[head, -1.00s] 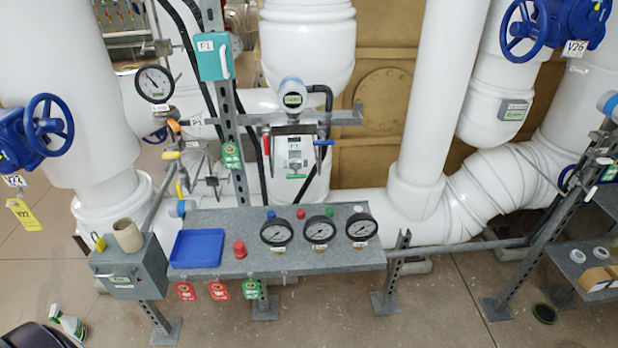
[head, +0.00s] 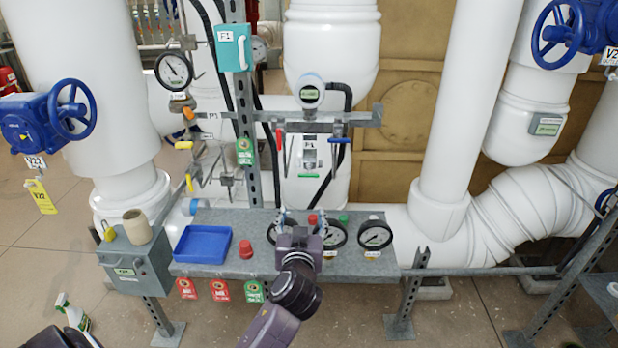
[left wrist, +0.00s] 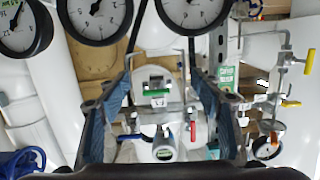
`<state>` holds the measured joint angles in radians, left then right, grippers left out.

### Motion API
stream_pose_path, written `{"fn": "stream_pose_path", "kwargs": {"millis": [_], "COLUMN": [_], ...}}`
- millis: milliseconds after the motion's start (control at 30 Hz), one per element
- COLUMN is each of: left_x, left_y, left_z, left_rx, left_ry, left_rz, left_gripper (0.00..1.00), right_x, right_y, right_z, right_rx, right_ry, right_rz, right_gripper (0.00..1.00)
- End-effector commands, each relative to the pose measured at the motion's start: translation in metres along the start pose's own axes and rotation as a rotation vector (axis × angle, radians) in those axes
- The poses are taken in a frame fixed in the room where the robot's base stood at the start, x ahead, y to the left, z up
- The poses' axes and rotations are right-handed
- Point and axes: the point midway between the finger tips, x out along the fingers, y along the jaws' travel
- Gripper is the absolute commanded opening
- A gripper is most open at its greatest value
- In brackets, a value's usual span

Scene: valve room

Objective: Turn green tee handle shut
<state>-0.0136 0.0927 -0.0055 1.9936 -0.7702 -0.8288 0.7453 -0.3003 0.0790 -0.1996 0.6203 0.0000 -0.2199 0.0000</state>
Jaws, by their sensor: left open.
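The green tee handle (head: 308,175) is a short bar lying crosswise low on the front of the manifold below the round digital transmitter (head: 309,93). It also shows in the left wrist view (left wrist: 157,93), upside down, framed between my fingers but beyond them. A red lever (head: 279,137) hangs to its left and a blue tee handle (head: 340,140) is to its upper right. My left gripper (head: 300,217) is open and empty over the shelf, below and in front of the green handle, apart from it. My right gripper is not in view.
The metal shelf (head: 215,270) holds a blue tray (head: 203,245), a red knob (head: 245,249) and round gauges (head: 375,235) close to my left gripper. An upright strut (head: 246,120) stands left of the manifold. Large white pipes (head: 445,130) stand to the right.

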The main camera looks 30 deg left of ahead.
Motion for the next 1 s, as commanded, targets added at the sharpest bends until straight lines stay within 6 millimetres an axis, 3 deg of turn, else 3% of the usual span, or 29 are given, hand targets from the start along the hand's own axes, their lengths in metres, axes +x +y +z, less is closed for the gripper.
{"fn": "stream_pose_path", "kwargs": {"millis": [100, 233, 700, 1000], "left_x": [0.017, 0.028, 0.089, 0.103], "left_y": [0.006, 0.011, 0.012, 0.011], "left_z": [-0.036, -0.056, -0.069, -0.069], "left_rx": [-0.031, -0.046, -0.046, -0.047], "left_ry": [0.106, 0.165, 0.171, 0.169], "left_rz": [-0.001, 0.006, 0.008, 0.008], "left_gripper": [0.59, 0.59, 0.59, 0.59], "right_x": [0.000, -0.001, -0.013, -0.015], "right_y": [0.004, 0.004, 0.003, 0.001], "right_z": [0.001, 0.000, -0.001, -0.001], "right_rx": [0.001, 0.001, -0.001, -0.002], "right_ry": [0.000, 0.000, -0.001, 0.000], "right_rz": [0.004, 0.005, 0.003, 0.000], "right_gripper": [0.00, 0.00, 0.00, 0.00]}}
